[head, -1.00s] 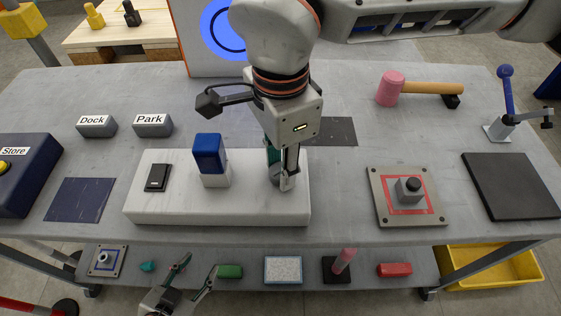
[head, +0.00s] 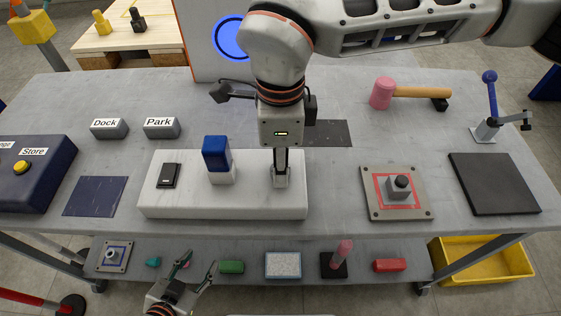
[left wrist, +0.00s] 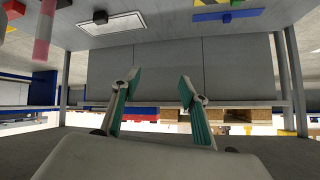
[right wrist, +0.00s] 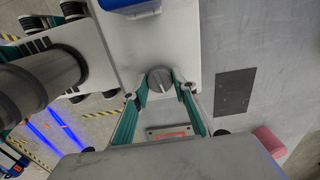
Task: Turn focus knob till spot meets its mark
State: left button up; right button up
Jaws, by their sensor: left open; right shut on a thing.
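A white base (head: 200,206) on the bench carries a black rocker piece (head: 168,175), a blue-topped white block (head: 217,158) and the round grey focus knob (right wrist: 160,79) at its right end. My right gripper (head: 281,177) points down at the knob; in the right wrist view its fingertips are shut on the knob's sides. The blue spot (head: 226,38) lies on the upright white panel (head: 203,62), with a dark ring mark near its rim. My right arm hides the spot's right part. My left gripper (head: 200,261) is open and empty, low in front of the lower shelf.
Dock (head: 109,130) and Park (head: 161,129) blocks stand at left, beside a dark blue Store box (head: 40,180). A pink mallet (head: 382,93), a red-framed plate (head: 375,208) and a black pad (head: 490,185) are at right. The lower shelf holds several small parts.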

jog(key=shift+r+m, duration=0.15)
jog(key=shift+m, duration=0.15)
jog(key=shift+m+p, duration=0.35)
jog(key=shift+m, duration=0.25)
jog(key=o, duration=1.1)
notch_tip(320, 180, up, 12)
jog(key=shift+f, duration=0.1)
